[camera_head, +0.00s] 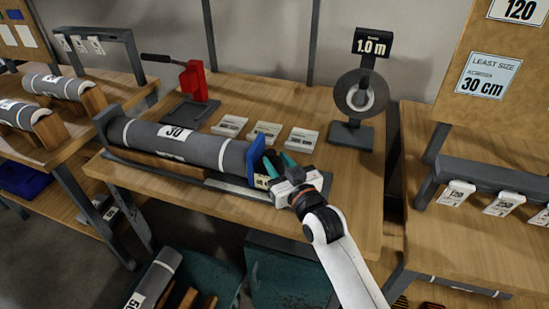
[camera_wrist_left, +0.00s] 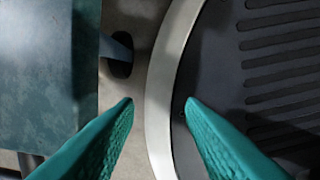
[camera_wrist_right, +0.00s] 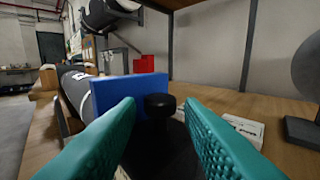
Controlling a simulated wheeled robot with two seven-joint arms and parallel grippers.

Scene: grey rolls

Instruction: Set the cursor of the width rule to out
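The width rule (camera_head: 233,186) is a grey bar along the front of the middle table, below a grey roll (camera_head: 182,143) marked 30. Its cursor has an upright blue plate (camera_head: 256,153) at the roll's right end, which also shows in the right wrist view (camera_wrist_right: 128,92). A black knob (camera_wrist_right: 160,106) stands just in front of the blue plate. My right gripper (camera_wrist_right: 160,112) is open, its teal fingers either side of the knob with small gaps visible. My left gripper (camera_wrist_left: 157,106) is open and empty, away from the table; it is not in the head view.
A dark stand with a 1.0 m sign (camera_head: 371,45) is at the back right. Teal bins (camera_head: 290,278) stand below the table. More rolls (camera_head: 55,86) are at left.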

